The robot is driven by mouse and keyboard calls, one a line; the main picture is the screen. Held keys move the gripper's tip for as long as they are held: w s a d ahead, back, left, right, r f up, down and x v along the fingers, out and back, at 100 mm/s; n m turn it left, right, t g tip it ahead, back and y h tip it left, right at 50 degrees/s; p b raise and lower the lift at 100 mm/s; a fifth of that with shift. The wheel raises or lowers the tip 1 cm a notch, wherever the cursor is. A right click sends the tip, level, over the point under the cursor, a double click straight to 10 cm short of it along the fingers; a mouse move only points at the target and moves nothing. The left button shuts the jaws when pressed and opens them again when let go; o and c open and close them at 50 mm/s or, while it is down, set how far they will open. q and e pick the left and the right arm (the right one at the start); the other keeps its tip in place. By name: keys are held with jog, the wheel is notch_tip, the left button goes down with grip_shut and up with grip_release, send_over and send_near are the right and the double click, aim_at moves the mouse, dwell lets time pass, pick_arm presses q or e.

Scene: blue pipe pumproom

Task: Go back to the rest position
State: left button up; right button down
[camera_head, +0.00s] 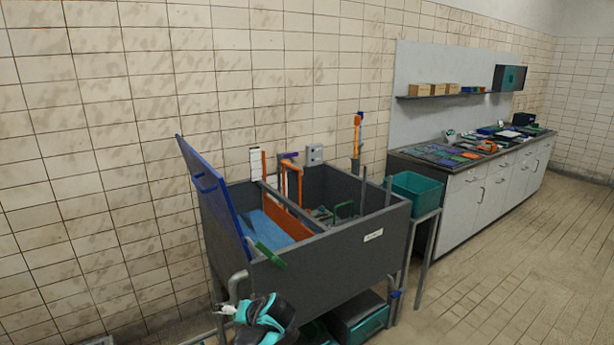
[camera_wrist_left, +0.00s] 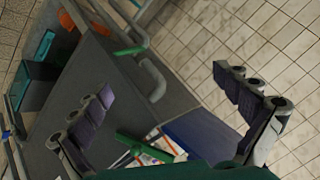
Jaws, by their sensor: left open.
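My left gripper (camera_head: 228,309) is low in front of the dark grey tank (camera_head: 330,262) in the head view, near its lower left corner and the grey bent pipe (camera_head: 237,284). In the left wrist view the fingers of my left gripper (camera_wrist_left: 165,82) are spread wide with nothing held between them. The tank's dark wall (camera_wrist_left: 120,85) lies beyond the fingers there. A green handle (camera_head: 270,255) hangs at the tank's front rim, apart from the gripper. My right gripper is not in view.
A blue lid (camera_head: 214,195) stands raised at the tank's left. Orange and grey parts are inside the tank. A teal bin (camera_head: 415,191) stands to the right, before a cluttered counter (camera_head: 480,180). The tiled floor (camera_head: 500,270) at right is clear.

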pick_arm(q)
jog(key=s+a+r+h, duration=0.1)
jog(key=s+r+h, duration=0.15)
jog(key=s, duration=0.55)
jog(key=s+r+h, duration=0.1)
jog(key=s+r, duration=0.2)
jog(key=s, duration=0.6)
jog(key=s+d+f+h, duration=0.2)
jog(key=s+h, duration=0.1)
jog(key=s, duration=1)
jog(key=shift+d, duration=0.2)
jog(key=shift+s+f, duration=0.1)
jog(key=shift+f, duration=0.05)
dwell(4.7)
